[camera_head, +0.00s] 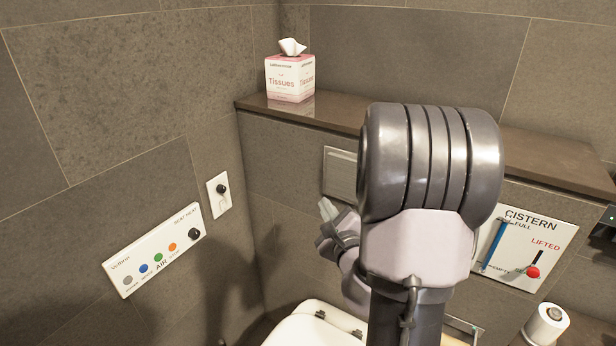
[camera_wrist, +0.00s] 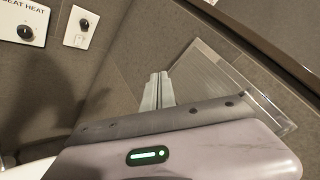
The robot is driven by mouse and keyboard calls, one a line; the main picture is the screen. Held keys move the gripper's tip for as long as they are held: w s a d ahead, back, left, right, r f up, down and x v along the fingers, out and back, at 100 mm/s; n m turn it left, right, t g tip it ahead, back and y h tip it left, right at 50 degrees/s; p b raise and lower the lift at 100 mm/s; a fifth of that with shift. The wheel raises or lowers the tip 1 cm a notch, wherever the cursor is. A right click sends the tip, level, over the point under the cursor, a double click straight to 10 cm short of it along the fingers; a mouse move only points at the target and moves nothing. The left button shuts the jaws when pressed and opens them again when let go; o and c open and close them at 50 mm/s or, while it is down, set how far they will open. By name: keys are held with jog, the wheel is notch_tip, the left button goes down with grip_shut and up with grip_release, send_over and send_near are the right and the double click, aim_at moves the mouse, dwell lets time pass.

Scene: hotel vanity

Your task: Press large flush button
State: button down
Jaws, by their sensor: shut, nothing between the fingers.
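A metallic flush plate (camera_head: 340,172) is set in the wall below the ledge. My arm hides its right part in the head view. In the wrist view the plate (camera_wrist: 222,82) shows as a framed rectangle with a large flat face. I cannot make out the split between a large and a small button. My gripper (camera_head: 327,208) is shut and empty, its tips just below and left of the plate's lower edge in the head view. In the wrist view the closed fingers (camera_wrist: 157,84) appear beside the plate's left edge. I cannot tell whether they touch anything.
A brown ledge (camera_head: 340,115) above the plate carries a tissue box (camera_head: 290,78). A white toilet (camera_head: 312,328) stands below. A button panel (camera_head: 152,252) and a small knob plate (camera_head: 219,194) are on the left wall. A cistern panel (camera_head: 524,243) and a paper roll (camera_head: 547,322) are at right.

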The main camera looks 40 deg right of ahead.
aim_at(343, 180)
jog(key=shift+w+d+r+p, duration=0.1)
jog(key=shift+w+d+p, duration=0.25)
jog(key=shift+d, duration=1.1)
jog(key=shift+w+d+f+p, duration=0.1)
jog(key=shift+w+d+p, duration=0.25)
jog(key=shift+d, duration=1.1)
jog(key=shift+w+d+r+p, duration=0.1)
jog(key=shift+w+d+p, duration=0.25)
jog(key=shift+d, duration=1.1)
jog(key=shift+d, duration=0.4)
jog(key=shift+w+d, duration=0.15)
jog(key=shift+d, duration=0.35)
jog(key=shift+a, duration=0.1)
jog(key=shift+s+a+b, duration=0.25)
jog(key=shift+a+b, duration=0.05)
jog(key=shift+a, duration=0.5)
